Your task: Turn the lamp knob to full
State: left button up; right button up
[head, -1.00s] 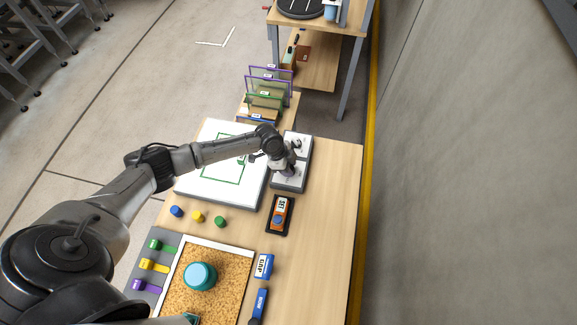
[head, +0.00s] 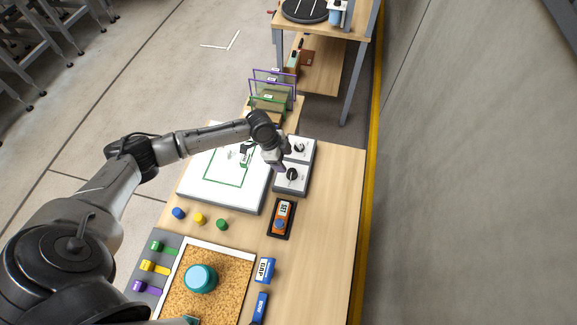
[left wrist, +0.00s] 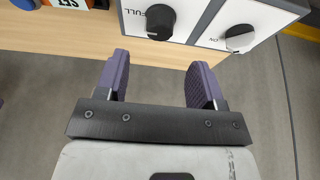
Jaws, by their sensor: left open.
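The knob box (head: 300,183) carries two dark knobs on white panels. The front knob (head: 292,174) shows in the left wrist view as a black knob (left wrist: 160,20) beside the word FULL. It has a pale mark near its lower edge. The rear knob (head: 300,147) shows in the left wrist view as a knob (left wrist: 240,37) beside the word ON. My left gripper (left wrist: 158,75) is open and empty, its purple fingers apart and clear of both knobs. In the head view it hangs at the left edge of the box. My right gripper is not in view.
A white panel with a green outline (head: 195,190) lies left of the box. An orange SET device (head: 282,217) sits in front of it. Coloured buttons (head: 200,218) and a cork tray (head: 237,285) are nearer. The table's right strip (head: 335,230) is clear.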

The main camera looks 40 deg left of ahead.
pick_arm(q)
jog(key=v, duration=0.6)
jog(key=shift+r, duration=0.3)
jog(key=shift+s, duration=0.1)
